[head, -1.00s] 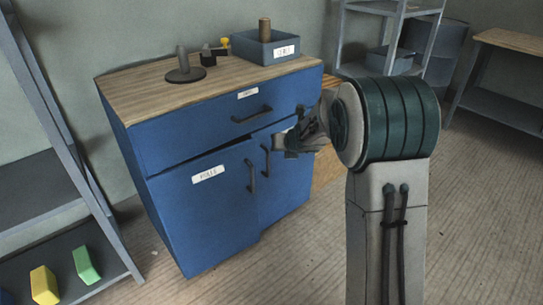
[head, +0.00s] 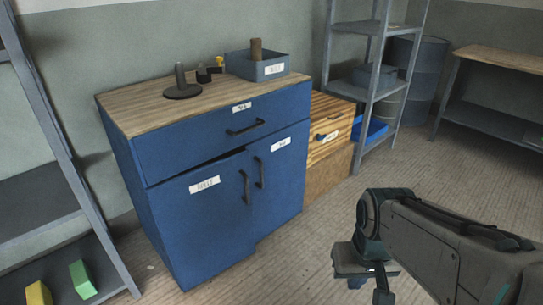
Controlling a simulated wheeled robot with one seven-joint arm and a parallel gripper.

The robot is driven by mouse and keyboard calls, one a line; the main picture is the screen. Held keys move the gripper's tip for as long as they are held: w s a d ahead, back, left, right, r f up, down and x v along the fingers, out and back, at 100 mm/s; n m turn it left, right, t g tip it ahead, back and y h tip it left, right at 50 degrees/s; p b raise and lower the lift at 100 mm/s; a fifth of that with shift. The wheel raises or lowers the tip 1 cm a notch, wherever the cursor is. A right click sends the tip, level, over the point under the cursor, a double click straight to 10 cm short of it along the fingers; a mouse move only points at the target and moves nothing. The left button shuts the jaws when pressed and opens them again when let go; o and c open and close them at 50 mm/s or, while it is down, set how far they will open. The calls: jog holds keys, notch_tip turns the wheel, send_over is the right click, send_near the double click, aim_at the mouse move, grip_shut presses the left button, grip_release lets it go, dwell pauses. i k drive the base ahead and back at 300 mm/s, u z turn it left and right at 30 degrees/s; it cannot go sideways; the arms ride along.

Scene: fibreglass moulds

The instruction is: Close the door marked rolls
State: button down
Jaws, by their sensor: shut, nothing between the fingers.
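The blue cabinet (head: 222,130) stands left of centre with two lower doors under a wide drawer. The left door (head: 200,235) bears a white label that seems to read ROLLS and a dark upright handle (head: 246,187) near its right edge. A dark wedge-shaped gap shows above this door, and its lower right corner stands a little proud of the other door, so it is slightly ajar. My gripper (head: 383,290) is at the lower right, shut and empty, well apart from the cabinet over the floor. Its fingertips are hard to make out.
The right door (head: 280,180) looks shut. A grey bin (head: 257,65) and a dark stand (head: 182,85) are on the cabinet top. A wooden crate (head: 328,150) and a grey shelf (head: 374,45) stand to the right. Another shelf (head: 60,150) is at left. Floor in front is clear.

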aim_at(204, 216)
jog(key=z, duration=0.45)
jog(key=k, duration=1.05)
jog(key=u, duration=0.25)
jog(key=i, duration=0.6)
jog(key=u, duration=0.85)
jog(key=i, duration=1.1)
jog(key=z, duration=0.4)
